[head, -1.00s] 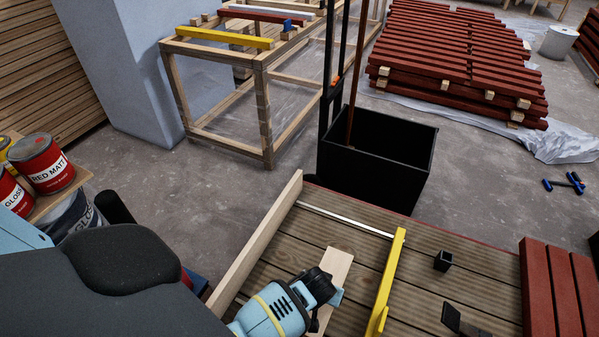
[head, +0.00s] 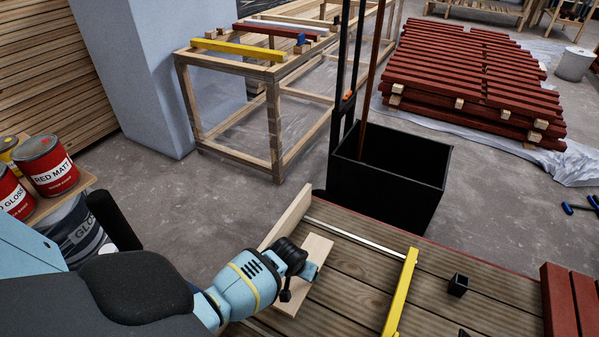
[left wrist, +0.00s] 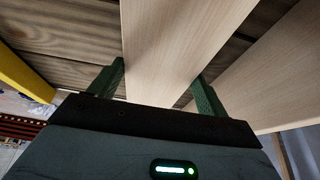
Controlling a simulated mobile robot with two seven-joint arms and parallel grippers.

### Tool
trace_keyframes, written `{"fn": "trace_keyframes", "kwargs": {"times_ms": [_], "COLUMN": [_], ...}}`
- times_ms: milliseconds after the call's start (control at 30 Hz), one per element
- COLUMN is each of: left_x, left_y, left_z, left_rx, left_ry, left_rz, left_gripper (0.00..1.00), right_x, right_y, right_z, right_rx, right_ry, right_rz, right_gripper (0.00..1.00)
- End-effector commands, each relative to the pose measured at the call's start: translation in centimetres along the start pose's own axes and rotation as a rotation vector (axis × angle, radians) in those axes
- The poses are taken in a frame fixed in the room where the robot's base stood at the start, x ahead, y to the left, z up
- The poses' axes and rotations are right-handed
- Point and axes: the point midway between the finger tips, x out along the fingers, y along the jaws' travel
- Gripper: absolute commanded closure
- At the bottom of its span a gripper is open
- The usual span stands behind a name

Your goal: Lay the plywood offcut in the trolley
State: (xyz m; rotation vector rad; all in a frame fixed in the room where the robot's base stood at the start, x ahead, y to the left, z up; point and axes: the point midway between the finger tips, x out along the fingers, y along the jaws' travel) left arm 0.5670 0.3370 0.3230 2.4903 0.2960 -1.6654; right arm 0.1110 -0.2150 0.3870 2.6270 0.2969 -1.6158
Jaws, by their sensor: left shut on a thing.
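The plywood offcut (head: 317,248) is a pale flat board, seen over the left part of the plank-topped bench in the head view. My left gripper (head: 300,280) is shut on it. In the left wrist view, the two green fingers (left wrist: 158,82) lie on either side of the offcut (left wrist: 180,35). The gap between offcut and planks is hard to judge. The trolley (head: 388,185) is a black open box with a tall dark upright at its back, standing on the floor beyond the bench. Its bottom inside is hidden. My right gripper is out of view.
A raised pale side board (head: 288,217) edges the bench's left side, close to the offcut. A yellow batten (head: 401,292) and a small black cup (head: 458,285) are on the bench. A brown pole (head: 372,80) stands in the trolley. A wooden frame (head: 277,130) stands behind.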

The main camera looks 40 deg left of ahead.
Motion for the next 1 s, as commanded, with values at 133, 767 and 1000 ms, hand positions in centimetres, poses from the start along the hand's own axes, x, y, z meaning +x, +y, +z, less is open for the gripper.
{"fn": "trace_keyframes", "kwargs": {"times_ms": [133,767,1000], "left_x": [0.0,3.6,3.9], "left_y": [-0.1,-1.2,-1.2], "left_z": [-0.2,0.6,0.8], "left_rx": [0.000,0.000,0.000], "left_ry": [0.002,0.002,0.000], "left_rz": [0.001,0.000,0.000], "left_gripper": [0.53,0.53,0.19], "right_x": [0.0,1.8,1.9], "right_y": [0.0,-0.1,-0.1], "right_z": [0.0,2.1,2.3], "right_rx": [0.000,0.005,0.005], "right_ry": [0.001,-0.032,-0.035], "right_rz": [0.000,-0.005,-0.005], "right_gripper": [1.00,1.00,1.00]}}
